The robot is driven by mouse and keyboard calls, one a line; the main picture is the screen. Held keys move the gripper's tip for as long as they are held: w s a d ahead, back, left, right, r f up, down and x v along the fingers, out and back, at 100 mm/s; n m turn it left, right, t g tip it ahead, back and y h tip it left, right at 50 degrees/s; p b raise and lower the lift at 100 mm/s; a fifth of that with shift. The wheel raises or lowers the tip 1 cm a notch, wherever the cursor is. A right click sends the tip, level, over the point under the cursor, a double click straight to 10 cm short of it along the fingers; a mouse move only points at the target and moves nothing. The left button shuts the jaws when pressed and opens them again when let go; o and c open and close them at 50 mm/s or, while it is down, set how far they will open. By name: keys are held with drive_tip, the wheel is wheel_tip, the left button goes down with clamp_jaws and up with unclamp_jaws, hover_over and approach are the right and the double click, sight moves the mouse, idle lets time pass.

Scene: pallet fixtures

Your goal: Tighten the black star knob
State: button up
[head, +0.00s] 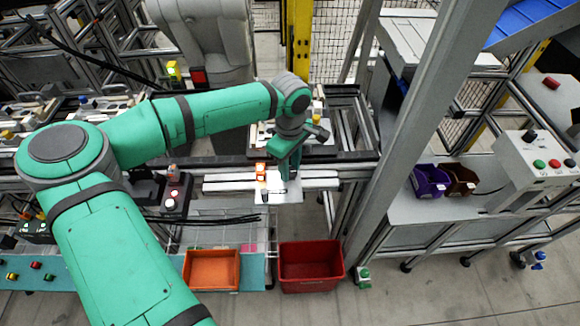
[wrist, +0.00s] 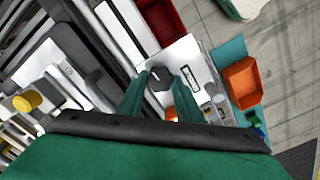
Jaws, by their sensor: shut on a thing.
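My green gripper (head: 286,172) points down over a pale fixture plate (head: 291,192) at the middle of the head view. In the wrist view my gripper's two fingers (wrist: 162,84) stand on either side of the black star knob (wrist: 158,77) and are shut on it. The knob sits on the pale plate (wrist: 184,56), which has a slotted dark mark beside it. In the head view the knob is hidden by my gripper. The lower side of the knob and its stud are hidden.
A glowing orange block (head: 260,170) stands just left of my gripper. A red bin (head: 311,265) and an orange bin (head: 212,269) lie below. A grey post (head: 420,120) rises at the right. Aluminium rails (head: 230,185) run past the plate.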

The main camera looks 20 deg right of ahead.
drive_tip(key=o, duration=1)
drive_tip(key=shift+o, duration=0.2)
wheel_tip(320, 180, up, 11)
